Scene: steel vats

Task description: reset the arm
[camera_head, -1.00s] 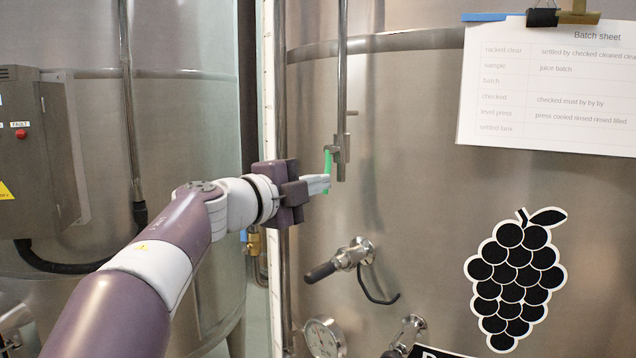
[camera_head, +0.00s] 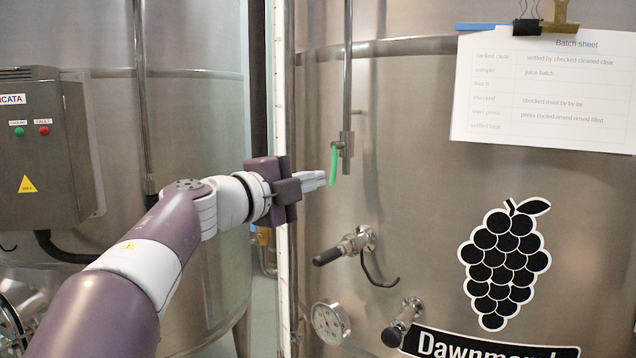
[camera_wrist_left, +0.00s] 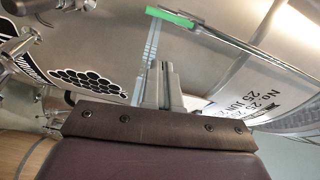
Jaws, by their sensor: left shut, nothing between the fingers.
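My left arm comes in from the left in the head view. Its gripper (camera_head: 322,178) is shut and empty, with its fingertips just left of the green valve handle (camera_head: 334,166) on a thin vertical pipe in front of the steel vat (camera_head: 420,200). A small gap shows between the fingertips and the handle. In the left wrist view the shut fingers (camera_wrist_left: 162,70) point up the picture, and the green handle (camera_wrist_left: 170,16) lies beyond them, apart from them. My right gripper is not in view.
A black-handled valve (camera_head: 345,245), a pressure gauge (camera_head: 329,322) and a lower tap (camera_head: 403,320) stick out of the vat below. A batch sheet (camera_head: 545,95) hangs at upper right. A grey control box (camera_head: 50,150) stands at left by another vat.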

